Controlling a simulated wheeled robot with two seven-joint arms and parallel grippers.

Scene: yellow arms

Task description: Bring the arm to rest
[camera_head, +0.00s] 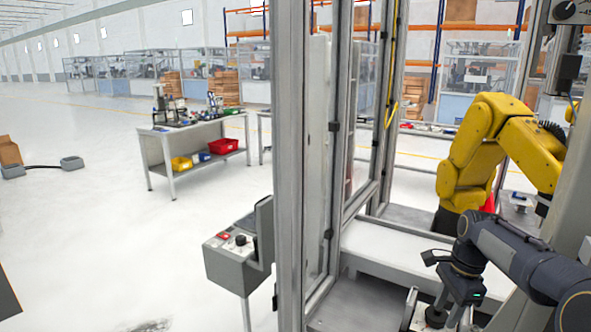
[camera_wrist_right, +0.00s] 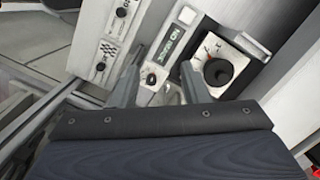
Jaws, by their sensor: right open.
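My dark right arm (camera_head: 530,262) enters the head view from the lower right and bends down at the wrist. My right gripper (camera_head: 438,312) is low in that view, partly cut off by the bottom edge. In the right wrist view its two grey fingers (camera_wrist_right: 160,82) stand apart, with nothing held between them. Beyond them is a light control panel (camera_wrist_right: 155,52) with a small knob (camera_wrist_right: 151,79) seen between the fingers. A larger black and red knob (camera_wrist_right: 217,71) shows just right of the right finger. My left gripper is not in view.
Metal frame posts (camera_head: 291,160) of a machine cell stand in the middle. A yellow robot arm (camera_head: 485,145) is inside. A grey control box (camera_head: 235,262) stands left of the posts. A workbench (camera_head: 190,130) with coloured bins is farther back. The floor at left is mostly clear.

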